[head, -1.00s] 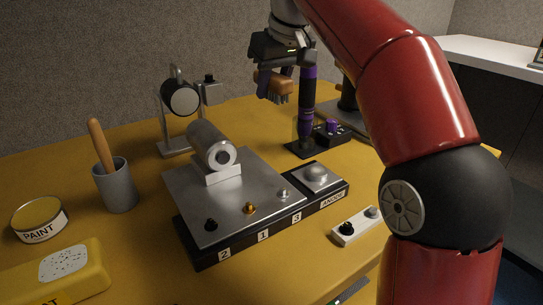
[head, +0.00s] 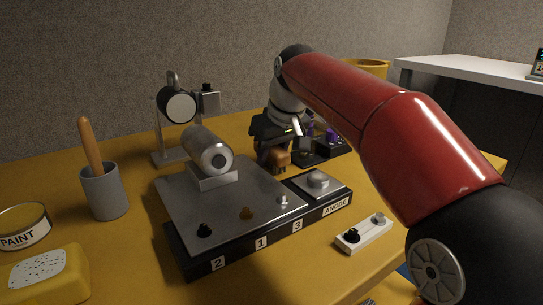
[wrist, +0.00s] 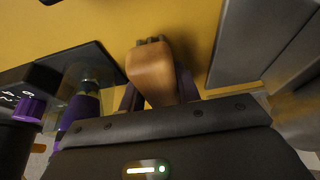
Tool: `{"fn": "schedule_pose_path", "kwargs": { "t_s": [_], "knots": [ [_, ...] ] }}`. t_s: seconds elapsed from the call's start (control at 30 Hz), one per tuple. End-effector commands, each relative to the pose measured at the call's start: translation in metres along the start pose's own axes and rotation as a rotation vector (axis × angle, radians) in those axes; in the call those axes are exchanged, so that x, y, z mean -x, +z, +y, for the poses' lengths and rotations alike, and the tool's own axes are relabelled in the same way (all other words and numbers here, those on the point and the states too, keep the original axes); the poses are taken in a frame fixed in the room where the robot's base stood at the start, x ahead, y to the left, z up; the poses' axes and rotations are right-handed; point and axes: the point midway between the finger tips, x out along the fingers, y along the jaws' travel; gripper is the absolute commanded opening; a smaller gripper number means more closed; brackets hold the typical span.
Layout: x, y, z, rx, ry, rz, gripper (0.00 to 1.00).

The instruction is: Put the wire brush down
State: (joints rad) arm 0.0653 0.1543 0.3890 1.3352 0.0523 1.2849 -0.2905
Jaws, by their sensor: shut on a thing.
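The wire brush (head: 279,160) has an orange-brown wooden body with short dark bristles pointing down. My gripper (head: 268,160) is shut on it, behind the back edge of the winch console (head: 225,205). In the wrist view the brush (wrist: 153,73) lies between my fingers (wrist: 158,92), with bristle ends at its far end over the yellow table (wrist: 115,25). I cannot tell whether the bristles touch the table.
A dark base plate (wrist: 95,62) with a purple-and-black upright tool is close beside the gripper. The console carries a silver drum (head: 208,150). A grey cup (head: 104,190) with a wooden handle, a paint can (head: 24,227) and a small switch box (head: 364,233) stand around it.

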Motion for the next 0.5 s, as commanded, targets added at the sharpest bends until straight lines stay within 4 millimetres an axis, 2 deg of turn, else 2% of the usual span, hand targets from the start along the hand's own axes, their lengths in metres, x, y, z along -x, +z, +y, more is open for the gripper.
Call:
{"fn": "schedule_pose_path", "kwargs": {
  "t_s": [0.37,0.4,0.5],
  "knots": [
    [-0.008,0.004,0.0,0.0,-0.001,-0.002,0.11],
    [-0.009,0.004,0.0,0.0,-0.001,-0.004,0.34],
    [-0.01,0.004,-0.001,0.0,-0.003,-0.008,0.47]
  ]
}}
